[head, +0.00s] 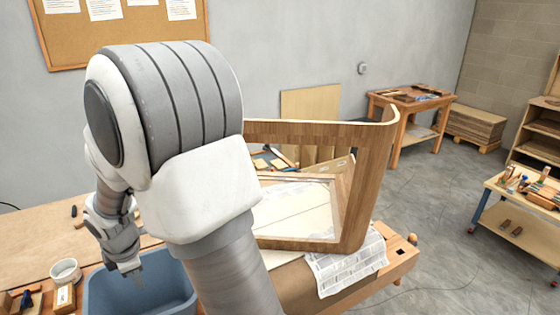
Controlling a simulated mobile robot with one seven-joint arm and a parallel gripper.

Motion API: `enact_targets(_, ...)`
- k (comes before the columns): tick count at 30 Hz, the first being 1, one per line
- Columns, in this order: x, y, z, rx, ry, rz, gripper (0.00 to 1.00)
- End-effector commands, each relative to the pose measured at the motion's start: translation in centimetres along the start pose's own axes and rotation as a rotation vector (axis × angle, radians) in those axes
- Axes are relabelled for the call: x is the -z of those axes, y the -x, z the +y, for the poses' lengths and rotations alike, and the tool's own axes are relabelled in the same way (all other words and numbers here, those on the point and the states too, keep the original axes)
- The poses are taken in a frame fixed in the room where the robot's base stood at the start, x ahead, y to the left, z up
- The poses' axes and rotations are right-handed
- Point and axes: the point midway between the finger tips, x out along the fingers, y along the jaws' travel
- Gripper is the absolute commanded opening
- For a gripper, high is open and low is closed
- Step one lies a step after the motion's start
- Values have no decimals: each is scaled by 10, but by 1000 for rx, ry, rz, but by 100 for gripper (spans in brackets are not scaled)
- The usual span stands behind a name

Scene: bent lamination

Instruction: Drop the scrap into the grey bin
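The grey bin (165,295) looks blue-grey and sits at the lower left, by the workbench. Its right side is hidden behind my arm. My gripper (137,278) points down over the bin's left part, with its tips at about rim height in the picture. The tips are small and dark against the bin, and I cannot tell whether they are open or shut or hold anything. I cannot pick out the scrap for sure. The bin's floor is hidden from this angle.
A bent wooden panel (370,175) stands on the workbench (35,240), with newspaper (345,270) beneath its right end. A white cup (66,270) and a small box (65,297) stand left of the bin. A cart (520,205) is at far right; the grey floor between is mostly free.

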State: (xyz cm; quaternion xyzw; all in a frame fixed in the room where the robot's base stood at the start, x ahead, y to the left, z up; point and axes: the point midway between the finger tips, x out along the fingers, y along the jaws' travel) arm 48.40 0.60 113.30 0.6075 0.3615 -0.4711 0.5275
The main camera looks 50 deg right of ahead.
Motion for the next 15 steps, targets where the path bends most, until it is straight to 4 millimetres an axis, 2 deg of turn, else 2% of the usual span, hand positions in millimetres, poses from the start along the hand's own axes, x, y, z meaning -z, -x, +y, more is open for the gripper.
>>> enact_targets(5,0,28,1,-6,-1,2,34)
enact_targets(15,0,104,1,-7,0,1,34)
